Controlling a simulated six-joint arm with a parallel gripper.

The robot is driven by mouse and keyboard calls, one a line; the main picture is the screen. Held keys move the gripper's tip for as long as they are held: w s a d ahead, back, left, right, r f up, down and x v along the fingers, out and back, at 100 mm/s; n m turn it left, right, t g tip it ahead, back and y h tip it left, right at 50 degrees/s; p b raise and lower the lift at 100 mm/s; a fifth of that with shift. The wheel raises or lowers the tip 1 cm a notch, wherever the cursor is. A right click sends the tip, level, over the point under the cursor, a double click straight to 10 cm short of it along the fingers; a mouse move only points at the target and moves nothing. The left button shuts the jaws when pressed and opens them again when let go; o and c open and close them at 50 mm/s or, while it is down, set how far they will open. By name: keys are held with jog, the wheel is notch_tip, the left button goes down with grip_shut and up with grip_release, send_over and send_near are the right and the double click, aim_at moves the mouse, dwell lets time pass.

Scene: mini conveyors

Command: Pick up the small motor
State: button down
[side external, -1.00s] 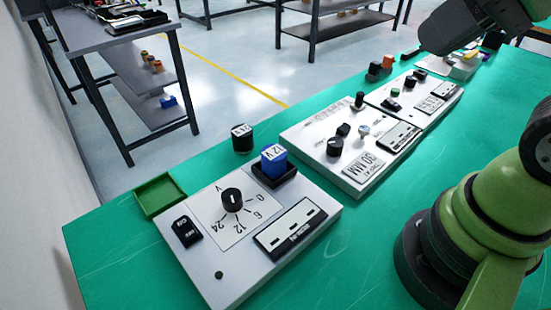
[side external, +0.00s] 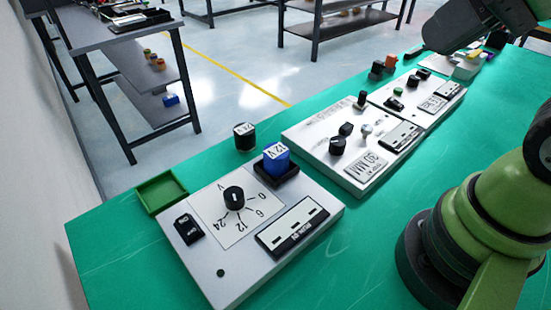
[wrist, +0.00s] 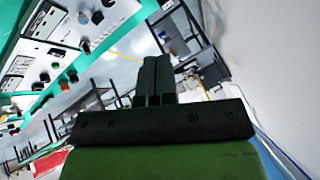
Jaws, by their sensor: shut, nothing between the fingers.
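A blue block labelled 12 V (side external: 276,158) stands upright in a black square socket on the nearest white control box (side external: 215,262). A black cylinder with a white 24 V top (side external: 245,138) stands on the green table just behind that box. I cannot tell for sure which of these is the small motor. My gripper (wrist: 157,62) shows in the wrist view with its two dark fingers together and nothing between them. It points away from the boxes, towards the floor and shelves. In the side view my fingertips are out of sight.
An empty green tray (side external: 140,190) lies at the table's left edge. More white boxes with knobs (side external: 355,178) run along the green table (side external: 125,255). Small dark and orange parts (side external: 383,67) stand farther back. A grey shelf (side external: 160,115) stands beyond the table.

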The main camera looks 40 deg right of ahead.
jog(key=c, duration=1.8)
grip_release()
jog(key=o, duration=1.4)
